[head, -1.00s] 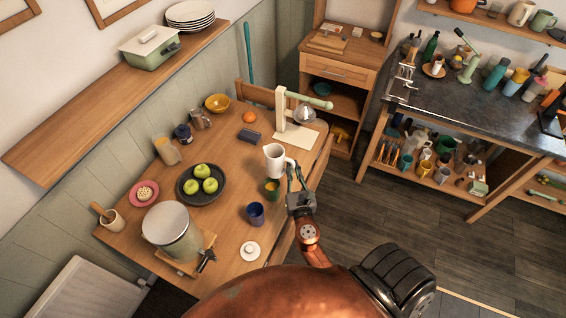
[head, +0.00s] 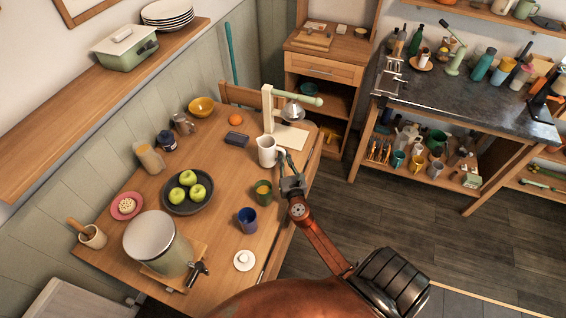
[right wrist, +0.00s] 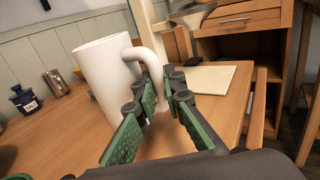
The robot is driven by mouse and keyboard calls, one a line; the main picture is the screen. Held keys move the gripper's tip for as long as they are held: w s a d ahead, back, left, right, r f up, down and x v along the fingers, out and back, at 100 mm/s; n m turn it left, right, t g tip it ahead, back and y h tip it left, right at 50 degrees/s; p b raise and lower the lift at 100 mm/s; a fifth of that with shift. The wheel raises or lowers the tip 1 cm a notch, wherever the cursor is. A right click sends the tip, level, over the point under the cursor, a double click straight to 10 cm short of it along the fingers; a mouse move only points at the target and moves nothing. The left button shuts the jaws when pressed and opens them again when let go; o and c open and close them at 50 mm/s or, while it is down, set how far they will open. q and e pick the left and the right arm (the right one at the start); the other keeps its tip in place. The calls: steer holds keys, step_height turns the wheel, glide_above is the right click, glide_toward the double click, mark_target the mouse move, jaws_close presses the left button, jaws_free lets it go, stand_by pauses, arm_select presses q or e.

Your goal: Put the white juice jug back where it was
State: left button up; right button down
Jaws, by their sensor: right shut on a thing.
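The white juice jug (head: 266,154) is upright at the right part of the wooden table, close to the juicer stand. My right gripper (head: 284,163) is shut on the jug's handle, from the table's right side. In the right wrist view the jug (right wrist: 103,72) stands left of the fingers, and the gripper (right wrist: 165,92) has its green-padded fingers on either side of the handle's lower part. I cannot tell whether the jug's base touches the table. My left gripper is not in view.
A juicer stand (head: 269,110) with a pale board (head: 291,137) is just behind the jug. A green cup (head: 263,193) and a blue cup (head: 247,220) stand nearer.

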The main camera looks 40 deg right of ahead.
steer(key=shift+f+b, duration=0.3)
steer(key=shift+f, duration=0.85)
steer(key=shift+f, duration=0.1)
steer(key=shift+f, duration=0.15)
steer(key=c, duration=2)
jaws_free()
steer(key=shift+s+a+r, duration=0.15)
steer(key=shift+s+r, duration=0.05)
steer(key=shift+s, duration=0.05)
steer(key=v, duration=1.1)
steer(key=shift+s+a, duration=0.15)
steer(key=shift+s, duration=0.1)
